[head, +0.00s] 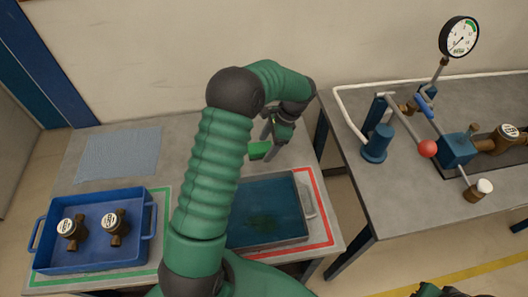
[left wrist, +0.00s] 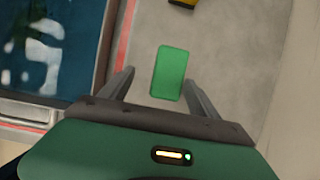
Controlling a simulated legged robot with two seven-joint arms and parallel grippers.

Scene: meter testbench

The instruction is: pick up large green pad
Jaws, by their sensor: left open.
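The large green pad (head: 259,150) lies on the grey table behind the blue tray with the red border. In the left wrist view the pad (left wrist: 170,72) is a green rounded block that shows between my fingers. My left gripper (head: 268,146) is open above it, with one finger on each side in the wrist view (left wrist: 158,68). I cannot tell whether the fingers touch it; nothing is clearly held. A dark and green part of my right arm (head: 440,290) shows at the bottom edge of the head view, cut off.
The blue tray (head: 299,218) stands close in front of the pad. A blue bin (head: 92,262) with two brass meters stands at left, and a blue ribbed mat (head: 119,154) lies behind it. A testbench (head: 390,190) with pipes and gauge stands at right, across a gap.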

